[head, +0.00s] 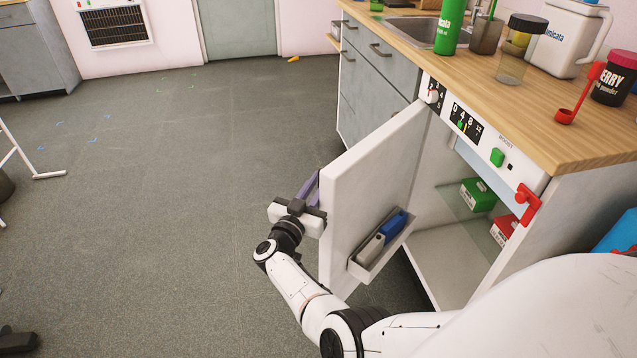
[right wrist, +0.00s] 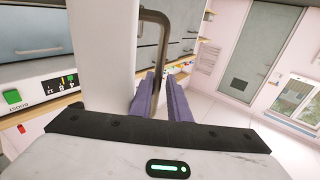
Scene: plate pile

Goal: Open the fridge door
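The fridge (head: 455,265) is a white unit under the wooden counter. Its door (head: 375,170) stands wide open, swung out to the left, with the inside exposed. In the right wrist view the door's dark bar handle (right wrist: 165,25) runs down between the purple fingers of my right gripper (right wrist: 160,95). The fingers are close on both sides of the bar and appear shut on it. In the head view my right gripper (head: 310,188) is at the door's outer side, and the door edge hides the handle. My left gripper is not in view.
The door rack (head: 372,262) holds a blue and a grey item. A green box (head: 478,195) and a red box (head: 503,228) are inside the fridge. Grey drawers (head: 372,75) stand beyond the door. The floor (head: 180,200) left of the door is clear.

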